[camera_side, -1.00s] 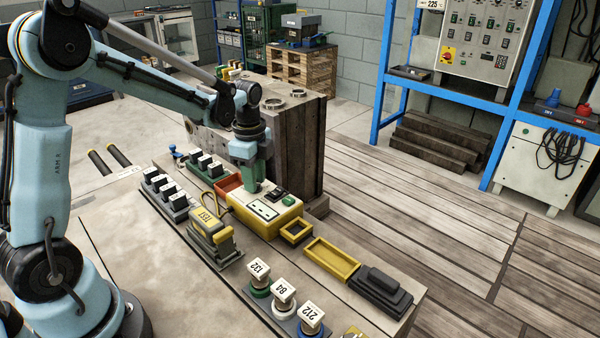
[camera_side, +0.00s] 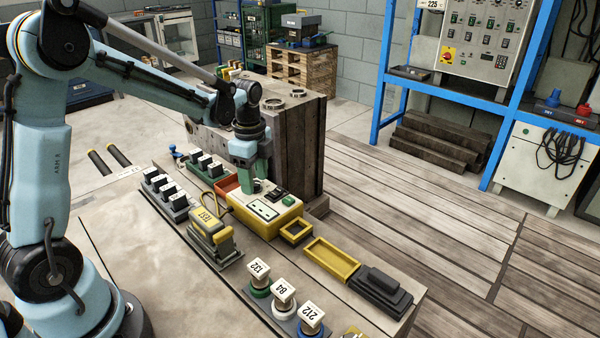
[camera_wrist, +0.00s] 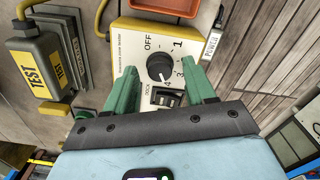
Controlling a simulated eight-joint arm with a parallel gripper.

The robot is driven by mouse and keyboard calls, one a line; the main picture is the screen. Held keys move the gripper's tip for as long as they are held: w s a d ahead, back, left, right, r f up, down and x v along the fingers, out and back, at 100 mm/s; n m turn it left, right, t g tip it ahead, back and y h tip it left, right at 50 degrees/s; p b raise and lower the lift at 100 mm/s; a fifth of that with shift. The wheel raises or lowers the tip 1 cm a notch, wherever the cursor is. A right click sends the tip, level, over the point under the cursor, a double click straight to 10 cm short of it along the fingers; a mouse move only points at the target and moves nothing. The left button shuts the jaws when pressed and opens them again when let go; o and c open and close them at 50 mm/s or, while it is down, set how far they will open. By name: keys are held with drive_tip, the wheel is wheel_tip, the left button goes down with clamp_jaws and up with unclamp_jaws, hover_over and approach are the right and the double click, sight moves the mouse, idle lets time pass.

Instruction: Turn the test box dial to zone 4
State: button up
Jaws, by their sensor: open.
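The test box (camera_side: 265,212) is yellow with a cream top and stands on the bench in the side view. In the wrist view its cream panel (camera_wrist: 133,50) carries a round black dial (camera_wrist: 159,66) with a white pointer mark. OFF is printed at upper left, 1 at upper right, 3 at right and 4 just below the dial. The pointer mark appears to face down towards 4. My gripper (camera_wrist: 160,66) is open, with one green finger on each side of the dial and gaps visible between. In the side view my gripper (camera_side: 257,187) is over the box's far end.
A yellow TEST unit (camera_wrist: 37,68) stands left of the box, with a yellow cable. An orange tray (camera_wrist: 165,6) lies beyond the box. A large mould block (camera_side: 290,150) stands close behind my gripper. Knobs tagged 132, 84 and 212 (camera_side: 284,290) stand at the bench front.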

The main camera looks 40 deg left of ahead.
sight(255, 183)
wheel_tip(255, 183, up, 12)
idle(0.6)
